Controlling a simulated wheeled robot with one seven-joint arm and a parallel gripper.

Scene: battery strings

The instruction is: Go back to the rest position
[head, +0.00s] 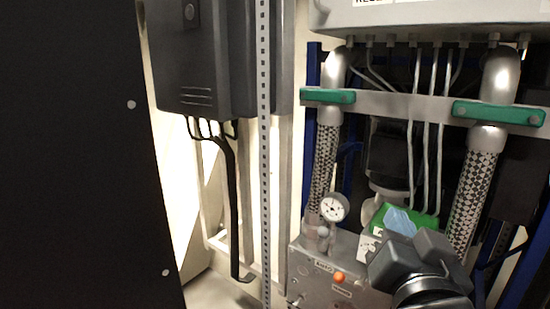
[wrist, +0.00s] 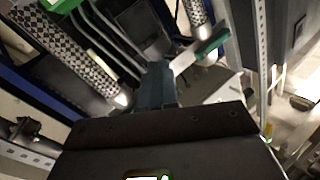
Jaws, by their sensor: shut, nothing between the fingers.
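My gripper (head: 400,218) is at the lower right of the head view, in front of the pipework. Its blue-grey fingers are shut together with nothing between them. Behind them is a green and white part (head: 372,228), partly hidden by my gripper and wrist. In the wrist view the shut fingers (wrist: 156,75) stick out beyond the dark gripper body, pointing toward hoses and thin pipes. I cannot tell whether the fingertips touch anything.
Braided hoses (head: 326,165) with green clamps (head: 498,113) stand close around my arm. A pressure gauge (head: 334,207) and a metal block with an orange button (head: 339,277) are just left. A perforated strut (head: 265,150), dark cabinet (head: 205,60) and black panel (head: 70,150) stand farther left.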

